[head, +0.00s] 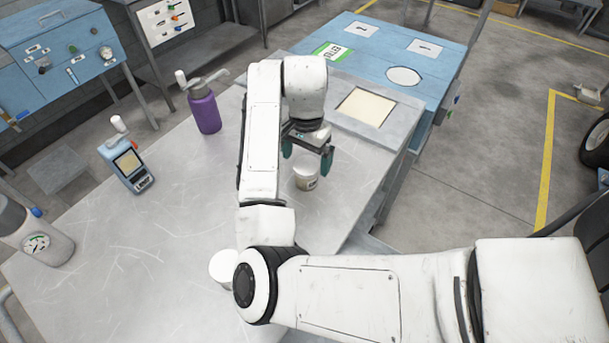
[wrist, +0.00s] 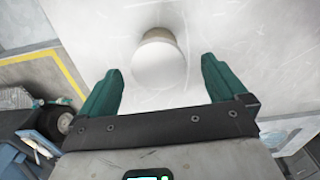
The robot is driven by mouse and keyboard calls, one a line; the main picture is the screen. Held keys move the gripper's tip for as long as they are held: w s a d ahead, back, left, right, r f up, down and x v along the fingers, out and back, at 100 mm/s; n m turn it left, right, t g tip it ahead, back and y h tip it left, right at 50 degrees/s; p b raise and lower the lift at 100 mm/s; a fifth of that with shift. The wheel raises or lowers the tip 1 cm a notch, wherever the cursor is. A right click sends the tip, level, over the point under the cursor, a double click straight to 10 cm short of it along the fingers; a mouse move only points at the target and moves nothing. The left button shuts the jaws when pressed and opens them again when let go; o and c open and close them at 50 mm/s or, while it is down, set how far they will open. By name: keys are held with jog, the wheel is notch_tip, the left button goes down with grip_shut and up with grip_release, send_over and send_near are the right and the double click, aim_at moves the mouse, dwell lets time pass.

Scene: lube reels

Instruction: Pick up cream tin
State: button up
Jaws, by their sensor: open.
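The cream tin (head: 306,177) is a small pale round tin standing upright on the grey metal table (head: 180,265) in the head view. In the wrist view the tin (wrist: 159,62) shows from above as a pale disc, lying just beyond and between the two fingertips. My gripper (head: 307,160) has green fingers spread apart above and around the tin's far side. In the wrist view my gripper (wrist: 161,72) is open and holds nothing. Whether a finger touches the tin cannot be told.
A purple bottle (head: 205,110) and a blue handheld device (head: 127,165) stand on the table's left part. A grey bottle with a gauge (head: 38,232) is at the far left. A white round item (head: 222,268) sits beside my arm. A blue bench (head: 400,50) stands behind.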

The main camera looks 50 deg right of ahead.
aim_at(306, 165)
jog(key=shift+s+a+f+p, duration=0.1)
jog(key=shift+f+p, duration=0.25)
jog(key=shift+f, duration=1.05)
jog(key=shift+a+f+p, duration=0.1)
jog(key=shift+f+p, duration=0.2)
jog(key=shift+f, duration=1.05)
jog(key=c, duration=1.2)
jog(key=shift+o, duration=0.2)
jog(key=shift+r, duration=0.1)
